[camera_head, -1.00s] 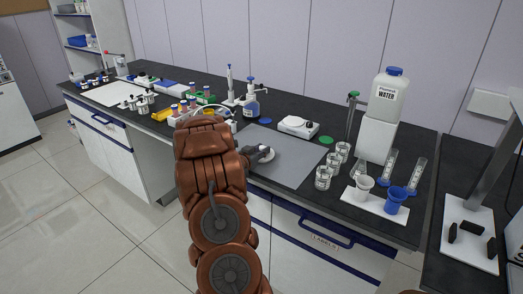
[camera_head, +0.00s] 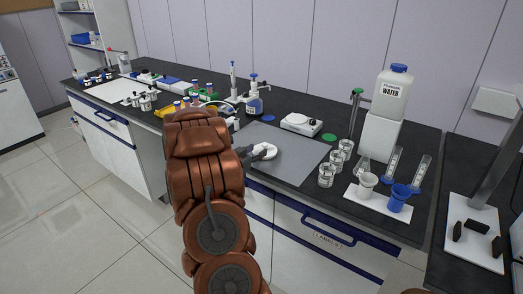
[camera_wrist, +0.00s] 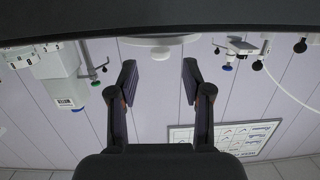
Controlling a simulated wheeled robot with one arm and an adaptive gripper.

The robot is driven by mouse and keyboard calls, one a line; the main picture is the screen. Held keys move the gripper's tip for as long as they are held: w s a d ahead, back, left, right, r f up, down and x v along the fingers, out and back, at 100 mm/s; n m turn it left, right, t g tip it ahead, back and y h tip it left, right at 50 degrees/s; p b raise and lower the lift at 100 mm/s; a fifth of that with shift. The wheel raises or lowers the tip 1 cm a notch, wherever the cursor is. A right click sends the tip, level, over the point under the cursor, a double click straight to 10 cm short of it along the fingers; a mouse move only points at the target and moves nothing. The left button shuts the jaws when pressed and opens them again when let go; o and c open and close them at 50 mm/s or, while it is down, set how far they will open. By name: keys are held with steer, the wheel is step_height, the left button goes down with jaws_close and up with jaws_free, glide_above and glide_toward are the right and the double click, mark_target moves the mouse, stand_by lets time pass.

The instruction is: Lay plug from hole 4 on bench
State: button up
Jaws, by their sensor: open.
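My gripper (camera_wrist: 158,70) is open and empty in the wrist view, with its two dark fingers well apart. The black bench (camera_head: 345,140) runs across the head view. I cannot make out hole 4 or its plug in either view. Small capped bottles (camera_head: 146,101) stand on the left of the bench, and my arm may hide things behind it.
The grey mat (camera_head: 291,160) has bare room right of the dish. A white scale (camera_head: 301,124), beakers (camera_head: 327,174), a white tray (camera_head: 377,202) with two cups, and a water bottle (camera_head: 392,92) stand to the right. A blue-capped bottle (camera_head: 254,104) stands behind my arm.

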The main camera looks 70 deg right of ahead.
steer(key=f+v, duration=0.1)
steer(key=v, duration=0.5)
steer(key=shift+r+b, duration=0.35)
steer(key=shift+r, duration=0.15)
